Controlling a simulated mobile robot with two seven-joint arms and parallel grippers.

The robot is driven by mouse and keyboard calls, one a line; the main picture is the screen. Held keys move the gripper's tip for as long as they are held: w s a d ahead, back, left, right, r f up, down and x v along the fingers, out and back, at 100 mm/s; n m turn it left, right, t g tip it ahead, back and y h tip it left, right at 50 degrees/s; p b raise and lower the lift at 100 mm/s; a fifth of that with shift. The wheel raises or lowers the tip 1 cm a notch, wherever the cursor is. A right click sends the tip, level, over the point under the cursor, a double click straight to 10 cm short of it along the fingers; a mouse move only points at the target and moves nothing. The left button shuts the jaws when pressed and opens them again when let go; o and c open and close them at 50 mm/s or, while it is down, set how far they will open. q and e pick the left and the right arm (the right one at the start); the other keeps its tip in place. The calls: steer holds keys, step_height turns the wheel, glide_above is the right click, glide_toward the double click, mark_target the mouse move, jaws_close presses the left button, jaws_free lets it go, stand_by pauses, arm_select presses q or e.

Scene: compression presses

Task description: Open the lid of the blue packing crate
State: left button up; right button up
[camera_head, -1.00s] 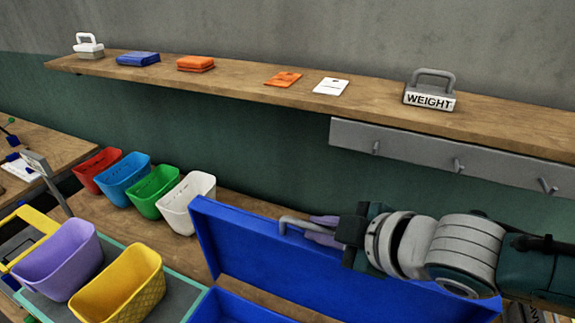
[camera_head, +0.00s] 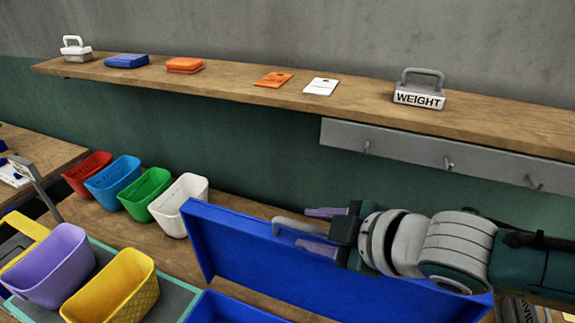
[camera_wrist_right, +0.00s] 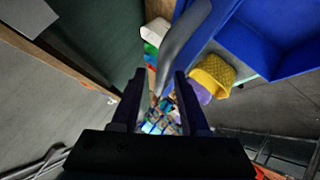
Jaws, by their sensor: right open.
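The blue packing crate (camera_head: 232,308) stands at the bottom centre of the head view, and its blue lid (camera_head: 225,240) is raised, standing steeply up. A grey handle (camera_head: 295,226) sticks out near the lid's top edge. My right gripper (camera_head: 320,230) is open at the handle, its purple fingers apart with the handle's bar between or beside them. In the right wrist view the open fingers (camera_wrist_right: 154,95) show with the grey handle (camera_wrist_right: 182,42) passing just beyond them, and the blue crate (camera_wrist_right: 270,45) at upper right. My left gripper is not in view.
Red, blue, green and white bins (camera_head: 180,205) stand left of the lid. A purple bin (camera_head: 50,265) and a yellow bin (camera_head: 112,288) are at front left. A wooden shelf (camera_head: 220,85) with a weight (camera_head: 420,90) runs above, with grey hooks (camera_head: 448,162) below it.

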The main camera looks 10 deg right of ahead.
steer(key=v, duration=0.9)
steer(key=shift+s+r, duration=0.2)
steer(key=shift+s, duration=0.05)
steer(key=s+a+r+m+g+h+p, duration=0.1)
steer(key=s+a+r+m+h+p, duration=0.1)
steer(key=s+r+m+p, duration=0.3)
steer(key=s+d+r+m+g+h+p, duration=0.1)
steer(key=s+d+r+m+g, duration=0.1)
steer(key=s, duration=0.4)
steer(key=s+d+r+m+g+h+p, duration=0.1)
steer(key=s+d+r+m+g+p, duration=0.1)
steer(key=s+m, duration=0.3)
steer(key=shift+s+d+r+g+h+p, duration=0.15)
steer(key=shift+s+d+g+h+p, duration=0.25)
steer(key=shift+s+d, duration=0.4)
steer(key=shift+a, duration=0.15)
